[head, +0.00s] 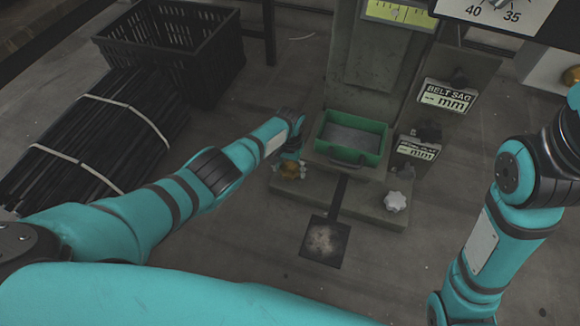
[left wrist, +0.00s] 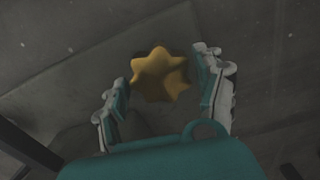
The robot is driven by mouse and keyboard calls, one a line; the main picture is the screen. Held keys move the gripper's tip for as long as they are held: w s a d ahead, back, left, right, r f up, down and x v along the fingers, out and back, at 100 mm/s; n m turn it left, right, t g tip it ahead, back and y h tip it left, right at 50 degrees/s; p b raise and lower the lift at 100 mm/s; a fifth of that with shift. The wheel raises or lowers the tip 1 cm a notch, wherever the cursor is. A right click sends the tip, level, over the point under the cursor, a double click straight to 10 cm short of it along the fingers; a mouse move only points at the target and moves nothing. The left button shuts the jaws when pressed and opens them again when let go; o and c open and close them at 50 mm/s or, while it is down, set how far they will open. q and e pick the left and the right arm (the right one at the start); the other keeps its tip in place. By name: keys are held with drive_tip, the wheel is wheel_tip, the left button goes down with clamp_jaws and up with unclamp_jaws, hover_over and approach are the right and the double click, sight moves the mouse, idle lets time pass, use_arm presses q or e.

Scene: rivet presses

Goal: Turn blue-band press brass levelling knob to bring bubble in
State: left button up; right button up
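The brass levelling knob (head: 291,173) is a lobed, star-shaped knob at the left front corner of the grey press base (head: 375,212). My left gripper (head: 289,164) is over it, with a finger on each side. In the left wrist view the knob (left wrist: 160,75) sits between the spread fingertips (left wrist: 165,88). Firm contact cannot be told. A yellow-green strip with tick marks (head: 400,12) is cut off at the top; no bubble can be made out. No blue band shows. My right gripper is out of view.
A green tray (head: 375,131) sits on the press, right of my left gripper. A white knob (head: 395,202) is at the base's right front. Signs (head: 447,97) hang right. A black crate (head: 172,40) and bundled black rods (head: 95,135) lie left.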

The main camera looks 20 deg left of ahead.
sight(290, 169)
use_arm(q)
drive_tip(key=shift+o, duration=0.4)
wheel_tip(290, 169, up, 12)
idle(0.5)
idle(0.4)
